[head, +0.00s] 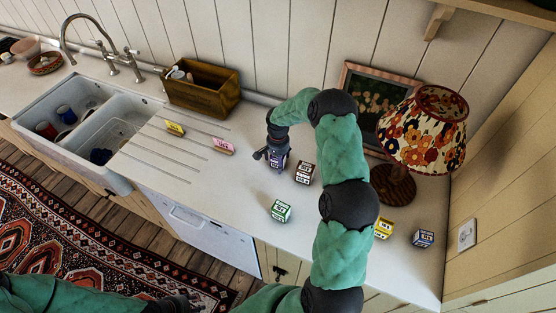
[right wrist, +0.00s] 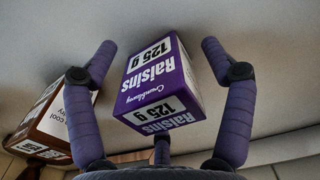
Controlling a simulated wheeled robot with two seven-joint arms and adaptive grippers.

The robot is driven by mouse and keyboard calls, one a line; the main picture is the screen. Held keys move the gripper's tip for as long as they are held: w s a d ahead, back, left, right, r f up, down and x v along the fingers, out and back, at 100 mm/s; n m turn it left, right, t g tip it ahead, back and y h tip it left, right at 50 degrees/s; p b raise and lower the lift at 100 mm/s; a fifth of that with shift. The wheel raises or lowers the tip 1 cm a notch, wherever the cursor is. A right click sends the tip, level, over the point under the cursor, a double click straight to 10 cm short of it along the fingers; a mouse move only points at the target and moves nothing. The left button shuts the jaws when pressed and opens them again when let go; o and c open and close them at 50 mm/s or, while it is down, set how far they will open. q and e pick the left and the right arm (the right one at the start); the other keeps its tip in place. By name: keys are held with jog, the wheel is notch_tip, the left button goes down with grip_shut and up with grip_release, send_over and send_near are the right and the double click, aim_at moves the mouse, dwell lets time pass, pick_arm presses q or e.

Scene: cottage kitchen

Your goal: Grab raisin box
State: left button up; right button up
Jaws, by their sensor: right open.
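The raisin box (right wrist: 158,82) is purple with white "Raisins 125 g" lettering. In the right wrist view it sits between the fingers of my right gripper (right wrist: 160,54), with visible gaps at both side fingers. A third finger shows below the box; I cannot tell whether it touches. In the head view the raisin box (head: 278,165) stands on the white counter, partly hidden by the right gripper (head: 272,157) above it. The right gripper is open. My left gripper (head: 178,302) is at the bottom edge, low and partly cut off; its fingers are unclear.
A brown box (head: 304,173) stands close to the right of the raisin box. A green box (head: 281,211), a yellow box (head: 383,229) and a blue box (head: 423,238) stand nearby. A floral lamp (head: 396,185) and picture frame stand behind. The sink (head: 112,128) is left.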

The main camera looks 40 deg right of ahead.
jog(key=c, duration=1.5)
jog(key=shift+r, duration=0.15)
